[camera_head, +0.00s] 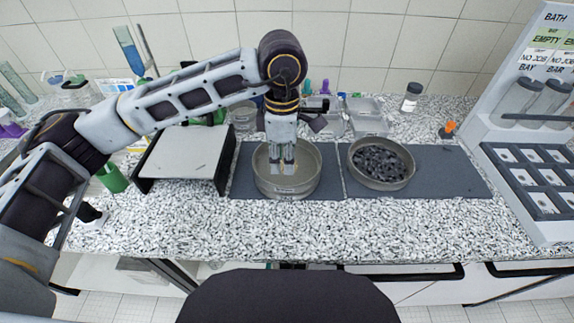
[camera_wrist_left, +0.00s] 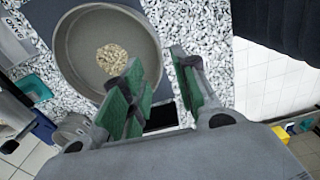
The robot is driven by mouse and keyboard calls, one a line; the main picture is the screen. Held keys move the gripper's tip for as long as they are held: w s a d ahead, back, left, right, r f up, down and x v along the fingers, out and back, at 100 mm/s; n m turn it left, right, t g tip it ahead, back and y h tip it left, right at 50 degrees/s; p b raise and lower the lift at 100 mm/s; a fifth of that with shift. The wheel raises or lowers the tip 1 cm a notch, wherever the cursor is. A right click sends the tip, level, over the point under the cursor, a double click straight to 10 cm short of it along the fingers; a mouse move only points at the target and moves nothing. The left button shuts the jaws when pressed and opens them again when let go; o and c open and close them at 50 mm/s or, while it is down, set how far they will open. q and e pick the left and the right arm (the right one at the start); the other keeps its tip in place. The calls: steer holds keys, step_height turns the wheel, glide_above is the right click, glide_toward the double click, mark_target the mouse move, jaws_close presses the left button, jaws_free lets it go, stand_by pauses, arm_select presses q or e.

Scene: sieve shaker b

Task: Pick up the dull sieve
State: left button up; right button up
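Two round metal sieves stand on dark mats on the speckled counter. The left, paler sieve (camera_head: 302,187) holds a small heap of tan grains, seen in the left wrist view, where the sieve's wall (camera_wrist_left: 72,68) shows too. The right sieve (camera_head: 384,184) looks darker and holds dark grey lumps. I cannot tell for sure which is the dull one. My left gripper (camera_head: 283,171) points down over the left sieve. Its green-padded fingers (camera_wrist_left: 160,92) are apart with nothing gripped between them; one overlaps the near rim in the wrist view. I cannot tell if they touch it. My right gripper is not in view.
A pale-topped stand (camera_head: 185,155) is left of the sieves. A rack with a dark compartment tray (camera_head: 530,180) is at right. The counter's front strip is clear.

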mark_target(284, 184)
arm_select(q)
step_height(284, 184, down, 4)
steer(key=shift+f, duration=0.5)
step_height(284, 184, down, 3)
steer(key=shift+f+p, duration=0.2)
steer(key=shift+p, duration=0.5)
steer(key=shift+f, duration=0.7)
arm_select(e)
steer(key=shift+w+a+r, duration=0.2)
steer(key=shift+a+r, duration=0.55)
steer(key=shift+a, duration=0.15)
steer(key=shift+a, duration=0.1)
